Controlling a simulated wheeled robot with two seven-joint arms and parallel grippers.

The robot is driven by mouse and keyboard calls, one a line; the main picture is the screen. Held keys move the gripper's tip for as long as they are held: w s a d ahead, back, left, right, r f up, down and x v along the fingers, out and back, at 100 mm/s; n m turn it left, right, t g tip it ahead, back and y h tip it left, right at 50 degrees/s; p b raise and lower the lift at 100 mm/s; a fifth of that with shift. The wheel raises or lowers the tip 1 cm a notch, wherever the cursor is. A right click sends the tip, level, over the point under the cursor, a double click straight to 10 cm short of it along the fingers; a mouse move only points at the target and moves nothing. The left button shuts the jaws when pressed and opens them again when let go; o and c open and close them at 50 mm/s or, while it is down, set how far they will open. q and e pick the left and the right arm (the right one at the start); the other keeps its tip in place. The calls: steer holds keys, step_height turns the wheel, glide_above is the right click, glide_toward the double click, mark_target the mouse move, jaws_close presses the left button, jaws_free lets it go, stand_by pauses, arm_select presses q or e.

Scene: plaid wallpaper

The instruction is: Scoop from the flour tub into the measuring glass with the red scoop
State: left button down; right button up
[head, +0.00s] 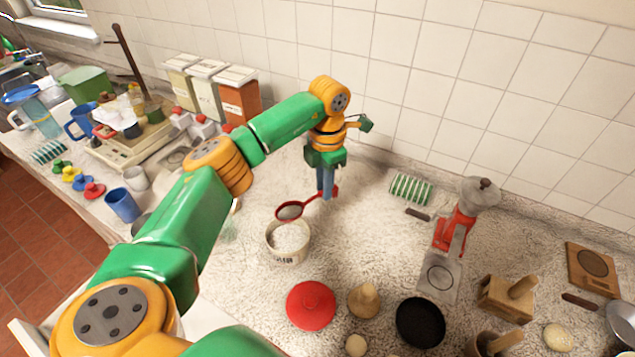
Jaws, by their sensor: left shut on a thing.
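My left gripper (328,190) points down and is shut on the handle of the red scoop (290,211). The scoop's round bowl has a red rim and hangs at the far rim of the flour tub; I cannot tell whether it touches it or holds flour. The flour tub (285,256) is a pale round tub with dark lettering and white flour (289,236) inside. A faint, clear, greenish vessel (229,231), perhaps the measuring glass, stands left of the tub, partly hidden by my left arm. My right gripper is not in view.
A red lid (311,304), a wooden knob-topped piece (363,299) and a black dish (420,322) lie in front of the tub. A red grinder (456,226) stands to the right. Canisters (238,96) stand at the wall; a blue cup (122,205) is left.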

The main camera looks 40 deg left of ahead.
arm_select(q)
steer(key=shift+w+d+r, duration=0.1)
steer(key=shift+w+r, duration=0.1)
steer(key=shift+r, duration=0.25)
steer(key=shift+w+d+r, duration=0.1)
steer(key=shift+w+r, duration=0.05)
steer(key=shift+r, duration=0.3)
steer(key=shift+w+r, duration=0.1)
steer(key=shift+r, duration=0.6)
